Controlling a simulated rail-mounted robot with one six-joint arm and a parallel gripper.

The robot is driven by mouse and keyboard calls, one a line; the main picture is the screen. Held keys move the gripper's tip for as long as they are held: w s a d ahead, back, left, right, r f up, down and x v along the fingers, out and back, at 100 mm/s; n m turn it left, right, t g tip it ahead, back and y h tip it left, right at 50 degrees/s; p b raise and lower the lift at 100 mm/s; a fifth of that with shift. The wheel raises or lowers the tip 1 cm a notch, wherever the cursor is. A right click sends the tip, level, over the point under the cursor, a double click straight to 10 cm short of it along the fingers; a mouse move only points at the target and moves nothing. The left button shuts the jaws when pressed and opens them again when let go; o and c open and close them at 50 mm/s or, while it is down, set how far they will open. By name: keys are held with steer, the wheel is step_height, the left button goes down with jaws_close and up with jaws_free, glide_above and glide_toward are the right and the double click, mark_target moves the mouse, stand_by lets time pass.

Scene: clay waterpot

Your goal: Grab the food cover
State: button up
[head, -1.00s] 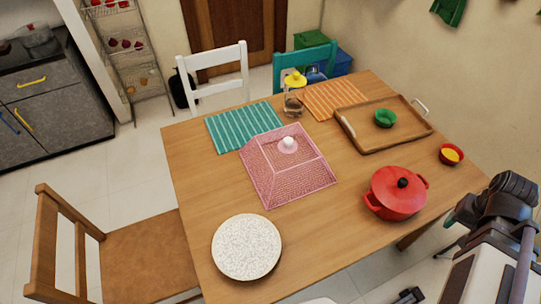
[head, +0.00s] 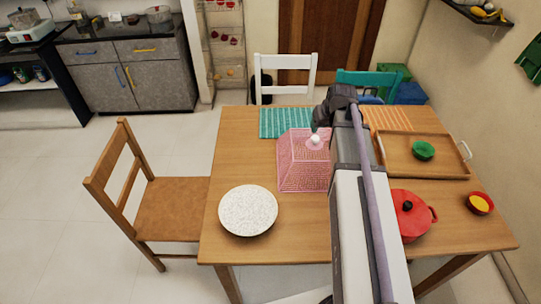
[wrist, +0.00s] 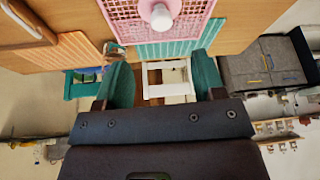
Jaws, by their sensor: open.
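The pink mesh food cover (head: 300,165) stands on the wooden table, with a white knob (head: 315,139) on a pink disc at its top. My arm hides part of its right side. In the wrist view the cover (wrist: 180,28) and its white knob (wrist: 160,16) show at the top edge, beyond my fingertips. My gripper (wrist: 163,65) is open and empty, its two teal fingers spread apart. In the head view the arm's dark end is close to the knob; whether the fingers touch it cannot be told.
A teal striped mat (head: 285,122) lies behind the cover. A white speckled round item (head: 248,210) is at front left. A red pot (head: 410,214), partly behind my arm, a wooden tray (head: 440,172) with a green bowl (head: 423,150), and a red bowl (head: 480,203) are at right.

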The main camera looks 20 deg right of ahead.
mark_target(316, 138)
steer(key=b+x, duration=0.2)
steer(key=x, duration=0.1)
steer(key=b+x, duration=0.3)
steer(key=shift+w+r, duration=0.1)
steer(key=shift+w, duration=0.15)
steer(key=b+x, duration=0.4)
steer(key=b, duration=0.1)
steer(key=shift+s+a+f, duration=0.1)
steer(key=shift+f, duration=0.6)
steer(key=shift+r, duration=0.25)
jaws_close()
